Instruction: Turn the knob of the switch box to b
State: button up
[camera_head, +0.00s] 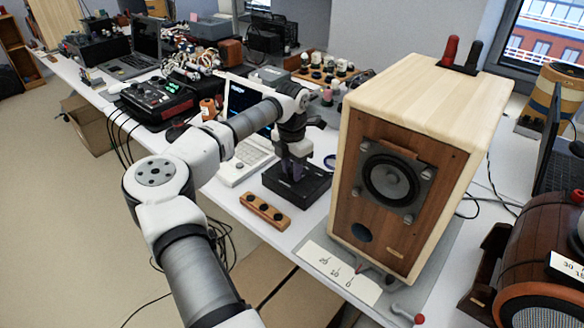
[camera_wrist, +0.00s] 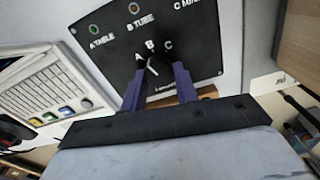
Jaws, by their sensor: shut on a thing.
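Around the dark knob (camera_wrist: 158,68) stand the letters A, B and C. A light mark shows by the knob on its upper left side, towards A and B; its exact direction is hard to tell. My gripper (camera_head: 292,172) reaches down onto the box. In the wrist view my gripper (camera_wrist: 158,86) has its purple fingers on both sides of the knob, shut on it.
The large wooden speaker (camera_head: 390,190) stands close right of the box. A white keyboard computer (camera_head: 245,160) is close on the left. A wooden block with black knobs (camera_head: 265,210) lies in front, near the table edge. A white scale card (camera_head: 340,272) lies before the speaker.

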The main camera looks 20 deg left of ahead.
aim_at(292, 170)
jog(key=shift+m, duration=2)
jog(key=o, duration=1)
notch_tip(292, 170, up, 14)
jog(key=shift+f+b, duration=0.1)
jog(key=shift+b, duration=0.55)
